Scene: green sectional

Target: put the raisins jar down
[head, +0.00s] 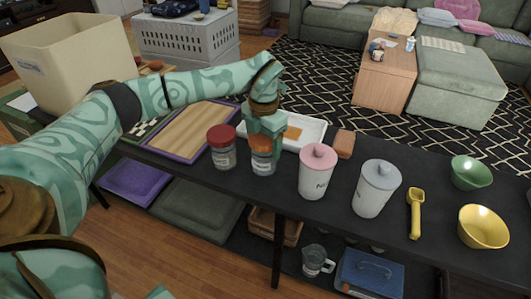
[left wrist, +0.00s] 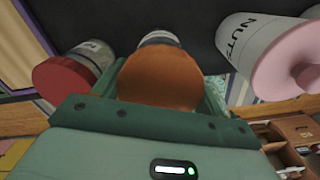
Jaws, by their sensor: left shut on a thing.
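The orange-lidded glass jar (head: 263,165), taken to be the raisins jar, is upright at the front of the black table (head: 290,205); its label is too small to read. My left gripper (head: 265,128) comes down from above and is shut on it. In the left wrist view its orange lid (left wrist: 160,78) sits between the fingers. Its base is at or very close to the tabletop; I cannot tell if it touches. My right gripper is not in view.
A red-lidded jar (head: 221,147) stands just left of the held jar. A pink-lidded canister (head: 317,175) stands to the right, then a grey-lidded canister (head: 375,190), yellow scoop (head: 415,215) and bowls. A white tray (head: 312,132) and wooden board (head: 185,130) lie behind.

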